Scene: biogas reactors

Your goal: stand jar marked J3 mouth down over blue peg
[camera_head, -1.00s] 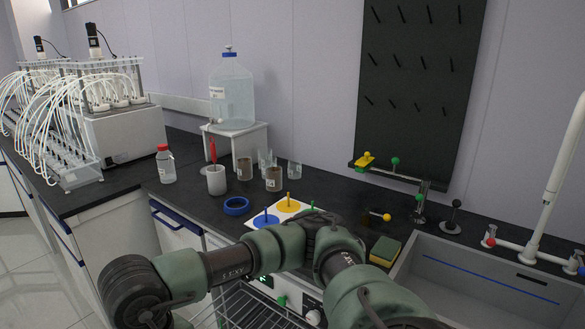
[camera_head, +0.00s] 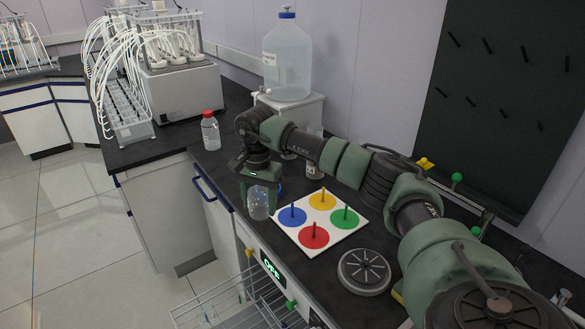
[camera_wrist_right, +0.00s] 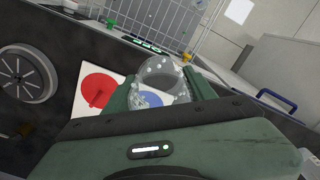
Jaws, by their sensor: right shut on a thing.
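My right gripper (camera_head: 262,178) is shut on a clear jar (camera_head: 259,204), which hangs below it at the front left of the peg board. In the right wrist view the jar (camera_wrist_right: 160,82) sits between the two green fingers. No marking is legible on it, and I cannot tell which end is its mouth. The blue peg (camera_head: 292,208) stands upright on a blue disc (camera_head: 287,219) at the board's left corner, bare and just right of the jar. The blue disc (camera_wrist_right: 150,99) shows partly behind the jar in the wrist view. My left gripper is not in view.
The white board (camera_head: 331,243) also carries yellow (camera_head: 323,201), green (camera_head: 345,217) and red (camera_head: 314,237) discs with pegs. A round grey slotted plate (camera_head: 364,272) lies near it. A red-capped bottle (camera_head: 210,131) stands back left. A wire rack (camera_head: 235,305) is below the counter edge.

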